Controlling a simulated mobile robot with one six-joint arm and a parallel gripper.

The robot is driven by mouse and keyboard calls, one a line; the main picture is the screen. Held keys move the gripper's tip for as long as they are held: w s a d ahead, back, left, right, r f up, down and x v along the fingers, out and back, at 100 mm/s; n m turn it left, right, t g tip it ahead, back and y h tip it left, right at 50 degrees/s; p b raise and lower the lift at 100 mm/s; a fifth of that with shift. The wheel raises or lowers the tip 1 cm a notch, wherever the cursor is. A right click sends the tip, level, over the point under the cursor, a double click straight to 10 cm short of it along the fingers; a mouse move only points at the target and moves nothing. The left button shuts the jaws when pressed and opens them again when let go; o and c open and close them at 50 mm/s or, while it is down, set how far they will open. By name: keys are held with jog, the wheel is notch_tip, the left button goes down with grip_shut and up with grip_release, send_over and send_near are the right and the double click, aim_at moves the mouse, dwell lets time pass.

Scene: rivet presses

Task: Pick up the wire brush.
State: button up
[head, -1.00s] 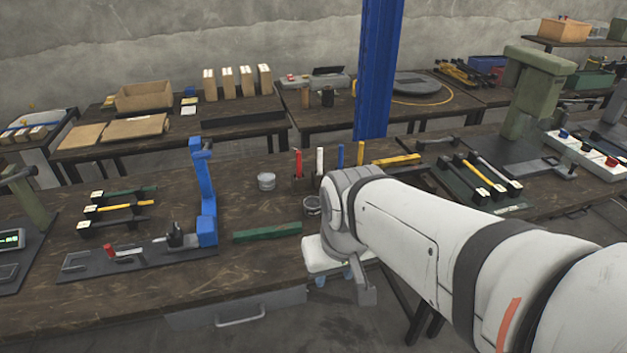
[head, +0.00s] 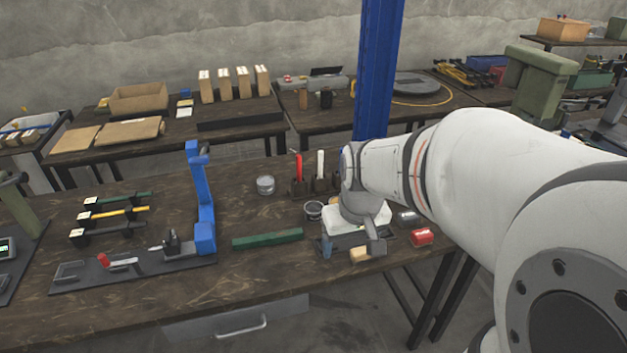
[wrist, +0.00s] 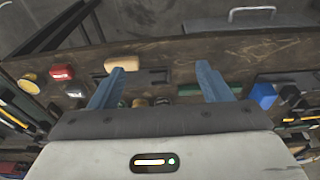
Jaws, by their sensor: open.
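A tan, wood-coloured block with rounded ends, which looks like the wire brush (head: 360,254), lies near the bench's front edge; I cannot make out bristles. It also shows in the wrist view (wrist: 122,62), beside the tip of the left finger. My gripper (wrist: 160,68) is open, with two blue fingers wide apart and nothing held between them.
A red block (head: 421,236) and a grey block (head: 408,217) lie to the right. A green bar (head: 268,239) lies left, beside a blue press (head: 203,200). An open round tin (head: 314,210) and upright coloured tools (head: 297,175) stand behind my wrist.

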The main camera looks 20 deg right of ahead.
jog(key=o, duration=0.6)
jog(key=w+d+f+b, duration=0.1)
jog(key=w+d+f, duration=0.9)
jog(key=shift+d+f+g, duration=0.25)
jog(key=shift+d+g, duration=0.1)
jog(key=shift+g, duration=0.05)
jog(key=shift+w+d+f, duration=0.1)
jog(key=shift+d+f, duration=0.05)
jog(key=shift+f, duration=0.2)
jog(key=shift+w+a+f, duration=0.1)
jog(key=shift+w+f, duration=0.1)
jog(key=shift+f, duration=1.05)
jog(key=shift+w+a+f, duration=0.1)
jog(key=shift+w+f, duration=0.15)
jog(key=shift+f, duration=0.95)
jog(key=shift+w+a+f, duration=0.1)
jog(key=shift+w+f, duration=0.1)
jog(key=shift+f, duration=1.05)
